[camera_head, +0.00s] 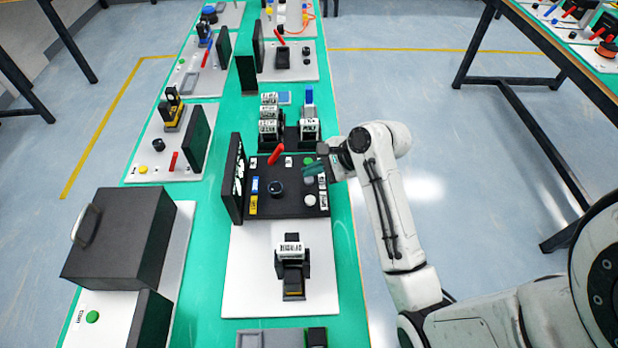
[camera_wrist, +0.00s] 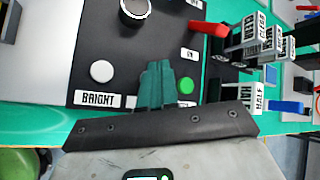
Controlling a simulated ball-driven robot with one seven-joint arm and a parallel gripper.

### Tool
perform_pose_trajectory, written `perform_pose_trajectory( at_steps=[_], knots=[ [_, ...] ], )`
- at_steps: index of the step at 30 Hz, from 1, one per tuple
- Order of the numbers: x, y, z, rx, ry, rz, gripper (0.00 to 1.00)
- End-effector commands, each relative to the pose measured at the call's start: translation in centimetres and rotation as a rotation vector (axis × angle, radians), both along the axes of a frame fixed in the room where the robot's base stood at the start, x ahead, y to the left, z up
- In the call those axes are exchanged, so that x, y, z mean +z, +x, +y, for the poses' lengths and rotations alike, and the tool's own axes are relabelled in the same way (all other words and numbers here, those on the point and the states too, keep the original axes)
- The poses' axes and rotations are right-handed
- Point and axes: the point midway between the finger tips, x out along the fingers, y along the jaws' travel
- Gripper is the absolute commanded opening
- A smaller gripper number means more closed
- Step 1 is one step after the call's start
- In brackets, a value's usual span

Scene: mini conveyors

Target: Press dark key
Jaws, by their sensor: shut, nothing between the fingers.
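The black control panel (camera_head: 290,205) lies on a white board on the green bench. A white round button (camera_wrist: 102,71) sits above a label reading BRIGHT (camera_wrist: 97,99); this button also shows in the head view (camera_head: 310,200). A green round button (camera_wrist: 186,86) lies to its right, and also shows in the head view (camera_head: 308,181). I can read no label saying dark; the green button's label is hidden in the wrist view. My gripper (camera_head: 308,170), with teal fingers, is shut and empty over the panel's right side. In the wrist view its fingertips (camera_wrist: 157,66) lie between the two buttons, closer to the green one.
A red lever (camera_head: 276,154) rises at the panel's back and a dark knob (camera_head: 276,189) sits mid-panel. An upright black screen (camera_head: 237,180) stands on the left. Label blocks (camera_head: 269,120) stand behind. A small device (camera_head: 292,262) stands in front.

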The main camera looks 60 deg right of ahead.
Motion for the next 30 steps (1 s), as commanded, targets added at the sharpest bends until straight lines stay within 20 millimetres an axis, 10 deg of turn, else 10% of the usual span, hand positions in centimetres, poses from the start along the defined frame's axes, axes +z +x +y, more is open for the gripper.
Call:
perform_pose_trajectory(
  at_steps=[30],
  knots=[
    [-1.1,0.0,0.0,0.0,0.0,0.0,0.0]
  ],
)
